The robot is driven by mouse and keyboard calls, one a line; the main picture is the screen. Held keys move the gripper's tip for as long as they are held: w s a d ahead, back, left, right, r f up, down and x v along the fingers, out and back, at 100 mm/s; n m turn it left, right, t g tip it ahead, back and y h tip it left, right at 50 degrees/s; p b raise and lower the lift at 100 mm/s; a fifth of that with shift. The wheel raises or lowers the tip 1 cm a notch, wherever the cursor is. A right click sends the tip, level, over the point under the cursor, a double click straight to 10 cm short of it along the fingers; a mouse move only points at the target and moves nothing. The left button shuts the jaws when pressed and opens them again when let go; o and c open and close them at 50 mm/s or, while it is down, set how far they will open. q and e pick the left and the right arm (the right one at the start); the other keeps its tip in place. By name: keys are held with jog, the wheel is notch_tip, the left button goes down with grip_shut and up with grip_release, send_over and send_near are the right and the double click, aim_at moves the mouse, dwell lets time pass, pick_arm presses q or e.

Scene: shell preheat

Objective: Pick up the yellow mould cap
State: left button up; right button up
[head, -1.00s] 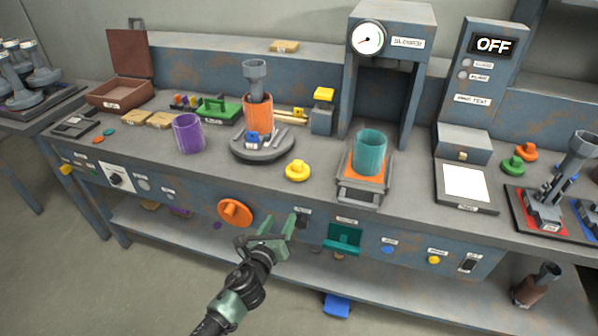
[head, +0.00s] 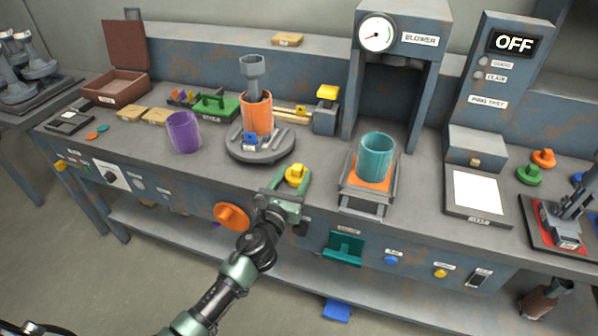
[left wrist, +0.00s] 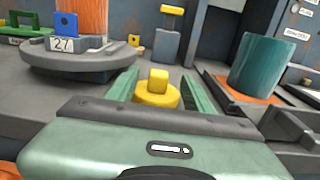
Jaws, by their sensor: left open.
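The yellow mould cap (head: 297,174) is a round disc with a raised knob, resting near the front edge of the bench. My left gripper (head: 290,182) is open, with one finger on each side of the cap. In the left wrist view the cap (left wrist: 157,90) sits between the two green fingers (left wrist: 158,92), its lower part hidden by the gripper body. I cannot tell whether the fingers touch it. My right gripper is not in view; a dark piece of my own body shows at the bottom left.
The round grey turntable (head: 258,150) with an orange cylinder (head: 257,113) stands behind the cap to the left. A purple cup (head: 184,132) is further left. An orange knob (head: 231,216) juts from the bench front.

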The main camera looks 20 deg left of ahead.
aim_at(296, 171)
pick_arm(q)
jog(key=shift+w+r, duration=0.15)
jog(key=shift+w, duration=0.25)
jog(key=w, duration=0.3)
jog(key=shift+w, duration=1)
grip_shut()
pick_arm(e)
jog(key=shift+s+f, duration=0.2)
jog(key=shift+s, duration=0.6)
